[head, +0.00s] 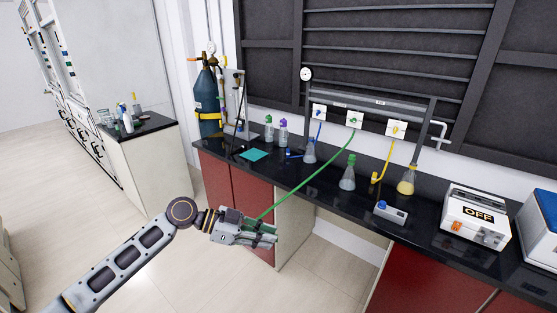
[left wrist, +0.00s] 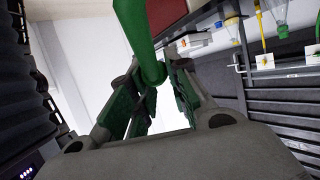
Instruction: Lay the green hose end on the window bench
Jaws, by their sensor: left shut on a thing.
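My left gripper (head: 264,233) is shut on the green hose (head: 305,185) at its free end, in front of the bench's red cabinet and below the bench top. The hose slants up to the right, over the black window bench (head: 424,211), to a wall outlet with a green fitting (head: 354,120). In the left wrist view the thick green hose (left wrist: 134,28) runs between the fingers of my left gripper (left wrist: 155,85). The hose's very tip is mostly hidden by the fingers. My right gripper is not in view.
A gas cylinder (head: 207,98) stands left. An open knee space lies under the bench.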

